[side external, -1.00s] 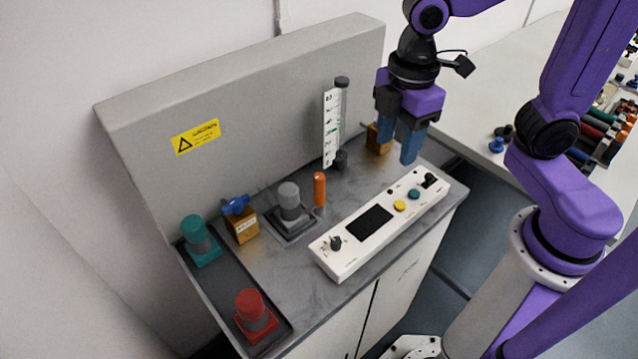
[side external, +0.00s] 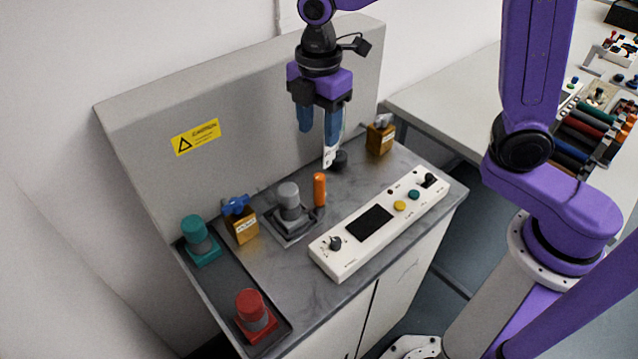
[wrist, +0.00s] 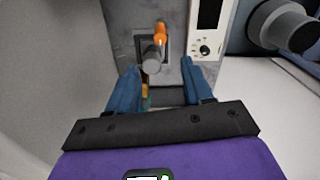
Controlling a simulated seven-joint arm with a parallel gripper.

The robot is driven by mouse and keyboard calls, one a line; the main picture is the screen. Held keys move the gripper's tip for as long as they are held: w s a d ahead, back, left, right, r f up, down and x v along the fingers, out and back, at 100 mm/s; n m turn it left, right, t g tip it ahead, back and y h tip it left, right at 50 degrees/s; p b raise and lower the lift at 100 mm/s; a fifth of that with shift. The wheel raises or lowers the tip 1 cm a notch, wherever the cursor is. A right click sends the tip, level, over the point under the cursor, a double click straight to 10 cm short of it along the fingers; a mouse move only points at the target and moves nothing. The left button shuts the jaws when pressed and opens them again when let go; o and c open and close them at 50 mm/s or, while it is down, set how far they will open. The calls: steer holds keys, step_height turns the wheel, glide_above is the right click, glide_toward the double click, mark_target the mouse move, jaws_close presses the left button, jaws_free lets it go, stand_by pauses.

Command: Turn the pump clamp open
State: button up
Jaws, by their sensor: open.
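An orange upright handle (side external: 319,189), which looks like the pump clamp, stands beside a grey cylinder (side external: 289,197) on a square dark base. In the wrist view the orange handle (wrist: 160,32) and grey cylinder (wrist: 152,60) lie ahead of the fingers. My gripper (side external: 319,135) is open and empty, pointing down, above and behind the orange handle. It touches neither part. In the wrist view the fingers of my gripper (wrist: 160,67) are spread apart on both sides of the cylinder's line of sight.
A flow gauge (side external: 330,155) is mostly hidden behind my fingers. Brass blocks with a blue knob (side external: 236,204) and a grey knob (side external: 383,119) flank the area. A white control panel (side external: 345,254) lies in front. Teal (side external: 194,230) and red (side external: 250,305) capped bottles stand in a dark tray.

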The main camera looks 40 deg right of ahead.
mark_target(319, 176)
step_height(319, 176, down, 15)
steer(key=shift+f, duration=0.1)
stand_by(0.4)
jaws_close()
